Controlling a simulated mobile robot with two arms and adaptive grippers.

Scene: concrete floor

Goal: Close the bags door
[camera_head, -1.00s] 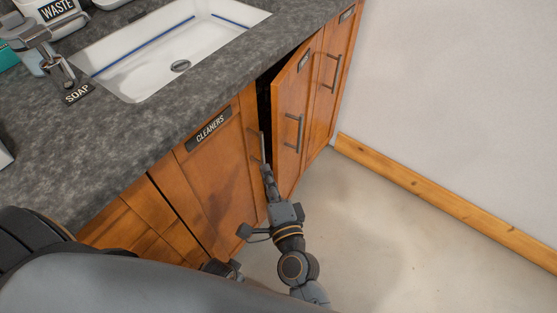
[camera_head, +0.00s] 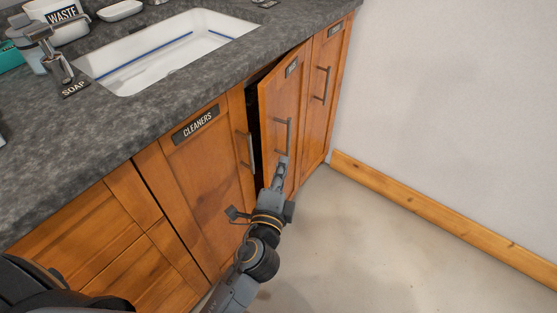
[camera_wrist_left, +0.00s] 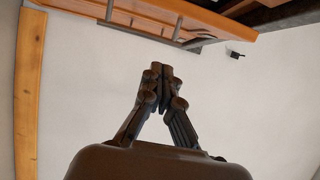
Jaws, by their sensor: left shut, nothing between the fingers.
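A wooden cabinet door (camera_head: 272,125) with a vertical metal handle stands ajar in the middle of the head view, with a dark gap along its left edge. A small label (camera_head: 291,67) sits near its top, too small to read. My left gripper (camera_head: 281,162) is shut and empty, in front of the door's lower part just below the handle. I cannot tell whether it touches the door. In the left wrist view the shut fingers (camera_wrist_left: 160,72) point toward a wooden door (camera_wrist_left: 195,14) with a metal handle. My right gripper is not in view.
The closed CLEANERS door (camera_head: 205,165) is left of the open one, and another closed door (camera_head: 326,85) is to its right. A grey counter (camera_head: 110,140) with a white sink (camera_head: 150,65) lies above. The floor (camera_head: 390,250) is clear up to the wall.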

